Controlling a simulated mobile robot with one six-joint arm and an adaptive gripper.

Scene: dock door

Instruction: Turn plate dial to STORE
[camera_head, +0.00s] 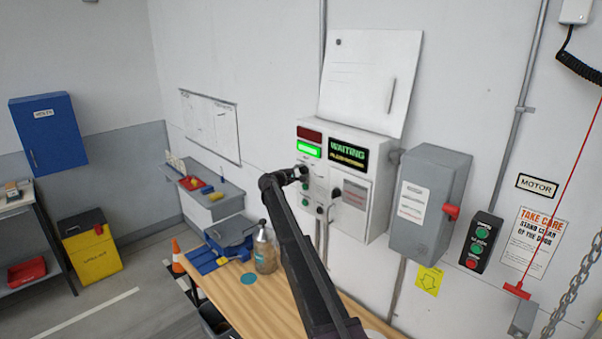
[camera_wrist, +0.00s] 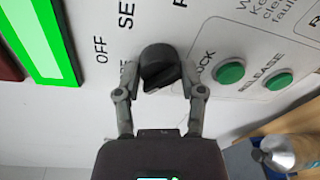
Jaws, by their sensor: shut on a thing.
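The black plate dial (camera_wrist: 160,66) sits on the white panel in the wrist view. My gripper (camera_wrist: 160,74) is shut on it, one finger on each side. Printed words stand around the dial: OFF, one starting SE, one starting R, and one mostly hidden behind the dial and left finger. I cannot tell which word the dial points to. In the head view my gripper (camera_head: 298,174) is at the left part of the control box (camera_head: 378,205), and my arm hides the dial. The box's display (camera_head: 348,152) reads WAITING in green.
Green LOCK (camera_wrist: 230,72) and RELEASE (camera_wrist: 279,81) buttons are close to the right of the dial. A bottle (camera_head: 265,250) and a blue vise (camera_head: 228,240) stand on the wooden bench (camera_head: 255,305) below. A grey switch box (camera_head: 428,200) with a red handle is to the right.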

